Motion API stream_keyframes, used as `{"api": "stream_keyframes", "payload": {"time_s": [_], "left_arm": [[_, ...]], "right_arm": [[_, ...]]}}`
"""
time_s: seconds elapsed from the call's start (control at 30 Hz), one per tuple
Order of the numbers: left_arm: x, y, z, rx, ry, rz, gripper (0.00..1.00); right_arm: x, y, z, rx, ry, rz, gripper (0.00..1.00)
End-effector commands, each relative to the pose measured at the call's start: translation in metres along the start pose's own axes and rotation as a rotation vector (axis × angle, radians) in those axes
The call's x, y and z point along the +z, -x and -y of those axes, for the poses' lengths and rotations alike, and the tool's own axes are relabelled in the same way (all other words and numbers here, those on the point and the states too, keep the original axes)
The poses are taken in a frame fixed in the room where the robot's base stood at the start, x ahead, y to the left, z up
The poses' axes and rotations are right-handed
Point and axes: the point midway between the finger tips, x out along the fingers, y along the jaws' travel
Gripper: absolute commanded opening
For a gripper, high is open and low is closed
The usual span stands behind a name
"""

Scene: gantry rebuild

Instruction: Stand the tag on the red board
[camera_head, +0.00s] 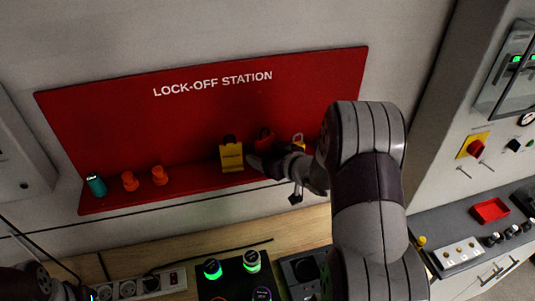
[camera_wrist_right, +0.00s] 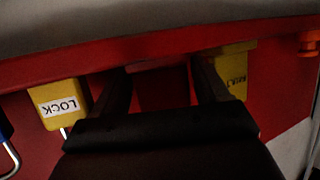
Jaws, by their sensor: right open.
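The yellow tag (camera_head: 231,157) with a dark top stands upright on the ledge of the red board (camera_head: 110,130), near the middle. In the right wrist view the yellow tag (camera_wrist_right: 236,68) is just right of the fingers, partly hidden by one of them. My right gripper (camera_head: 258,162) is at the ledge, close to the tag's right side. I cannot tell whether a finger touches the tag. A dark part of my left arm shows at the bottom left; its jaws cannot be made out.
A red lock (camera_head: 264,136) and a yellow padlock (camera_head: 298,140) are close to my right gripper; the padlock reads LOCK in the wrist view (camera_wrist_right: 60,104). Orange pegs (camera_head: 159,175) and a teal item (camera_head: 96,186) stand left on the ledge. A control box (camera_head: 240,280) sits below.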

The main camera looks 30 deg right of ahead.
Motion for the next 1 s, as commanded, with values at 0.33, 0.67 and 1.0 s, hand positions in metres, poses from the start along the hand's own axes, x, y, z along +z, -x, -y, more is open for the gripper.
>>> {"api": "stream_keyframes", "payload": {"time_s": [0.33, 0.67, 1.0], "left_arm": [[0.002, -0.017, 0.0, 0.0, 0.0, 0.0, 0.57], [0.003, -0.025, 0.0, 0.0, 0.0, 0.0, 0.57], [0.003, -0.025, 0.0, 0.0, 0.0, 0.0, 0.57]], "right_arm": [[0.0, 0.048, -0.001, 0.005, 0.001, -0.003, 0.74], [-0.002, 0.112, -0.001, 0.004, 0.0, -0.002, 0.74], [0.059, 0.094, 0.045, 0.238, -0.022, 0.552, 0.74]]}}
